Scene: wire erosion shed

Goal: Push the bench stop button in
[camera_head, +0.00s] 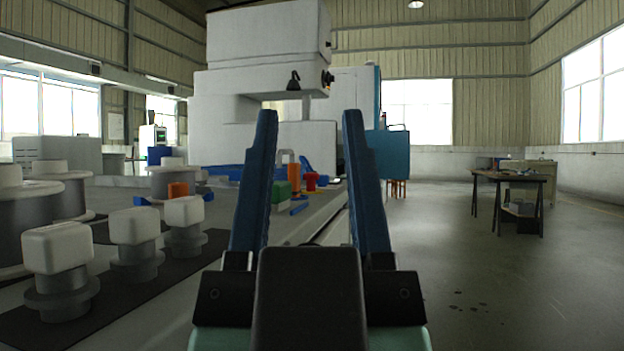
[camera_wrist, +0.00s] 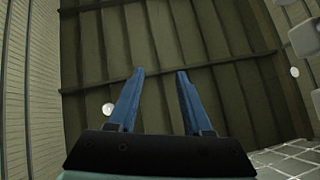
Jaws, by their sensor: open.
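My gripper (camera_head: 309,113) stands upright in the middle of the head view, its two blue fingers apart with nothing between them. In the wrist view my gripper (camera_wrist: 160,72) is also open and empty, with its fingers against the roof. A small red object (camera_head: 311,182) sits on the bench (camera_head: 317,208), seen in the gap between the fingers; it may be the stop button, but it is too small to be sure. The gripper is nearer to the camera than this object and apart from it. The wrist view does not show the bench top.
Beside the red object are a green block (camera_head: 281,194) and an orange part (camera_head: 293,170). Several white-topped spools and posts (camera_head: 134,227) stand on the left. A large white machine (camera_head: 262,95) rises behind. A dark table (camera_head: 513,178) stands right, with open floor (camera_head: 480,285) before it.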

